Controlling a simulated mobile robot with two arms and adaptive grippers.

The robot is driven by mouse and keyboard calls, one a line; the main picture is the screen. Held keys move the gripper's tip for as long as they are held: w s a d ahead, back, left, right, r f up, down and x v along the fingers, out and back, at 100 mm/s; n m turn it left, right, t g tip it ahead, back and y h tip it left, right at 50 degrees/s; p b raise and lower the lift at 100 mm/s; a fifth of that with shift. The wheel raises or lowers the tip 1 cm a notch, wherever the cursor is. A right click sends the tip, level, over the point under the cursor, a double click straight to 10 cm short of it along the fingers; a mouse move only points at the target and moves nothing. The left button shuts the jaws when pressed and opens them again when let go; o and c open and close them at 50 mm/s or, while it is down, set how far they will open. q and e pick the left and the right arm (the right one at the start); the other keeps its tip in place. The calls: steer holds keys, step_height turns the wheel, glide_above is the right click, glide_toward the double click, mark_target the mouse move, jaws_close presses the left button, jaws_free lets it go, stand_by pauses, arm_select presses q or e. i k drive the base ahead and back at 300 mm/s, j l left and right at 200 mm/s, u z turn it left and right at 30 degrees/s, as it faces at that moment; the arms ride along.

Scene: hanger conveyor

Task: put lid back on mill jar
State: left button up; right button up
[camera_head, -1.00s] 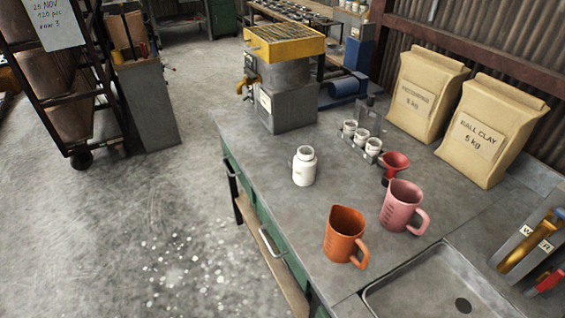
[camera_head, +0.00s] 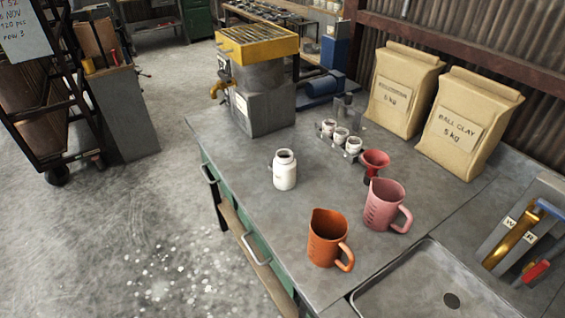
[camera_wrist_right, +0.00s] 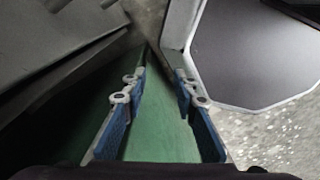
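A white jar (camera_head: 285,172) stands upright on the grey bench (camera_head: 235,165), left of the orange jug; its dark mouth looks uncovered. I cannot make out a separate lid in either view. My right gripper (camera_wrist_right: 160,82) shows only in the right wrist view, its two blue-padded fingers apart. A green surface shows between and behind them, and I see nothing held. My left gripper is in neither view.
An orange jug (camera_head: 325,240) and a pink jug (camera_head: 384,205) stand right of the jar. A red funnel (camera_head: 374,162), a rack of small white pots (camera_head: 341,136) and a yellow-topped machine (camera_head: 257,45) are farther back. A sink (camera_head: 440,260) is at the front right.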

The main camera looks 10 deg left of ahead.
mark_target(284, 164)
steer(key=i+j+z, duration=0.2)
steer(key=j+z, duration=0.25)
steer(key=j, duration=0.45)
steer(key=j+z, duration=0.45)
steer(key=j, duration=0.5)
